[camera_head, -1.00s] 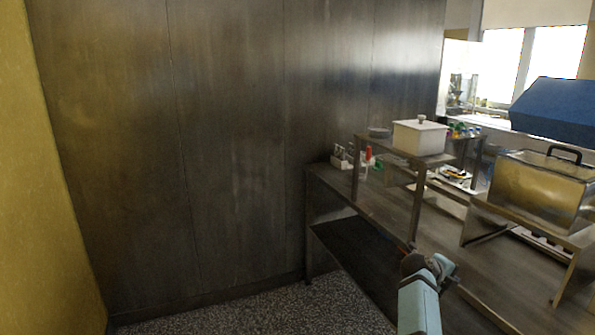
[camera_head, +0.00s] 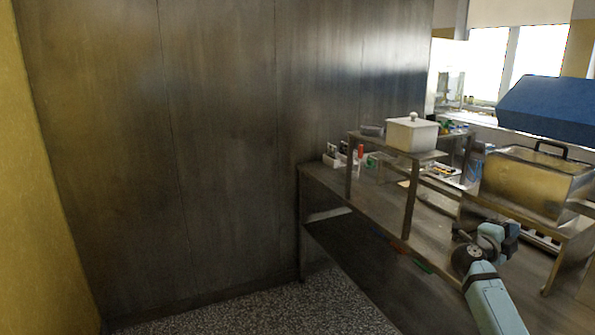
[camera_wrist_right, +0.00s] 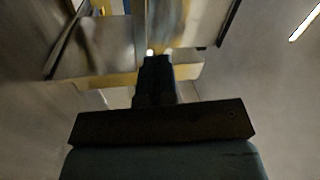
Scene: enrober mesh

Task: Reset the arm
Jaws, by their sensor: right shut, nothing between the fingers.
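My right arm comes in from the bottom right of the head view, in front of the metal table. My right gripper (camera_head: 513,232) is small and dark there, and its fingers are hard to make out. In the right wrist view the right gripper (camera_wrist_right: 155,72) shows as two dark fingers pressed together, with nothing between them. It appears to touch nothing. My left gripper is not in view.
The long metal table (camera_head: 335,189) runs along the right. It bears a raised shelf (camera_head: 409,200) with a white lidded box (camera_head: 411,134), small bottles, and a metal container (camera_head: 530,184) under a blue hood (camera_head: 550,108). Speckled floor (camera_head: 255,315) is clear at left.

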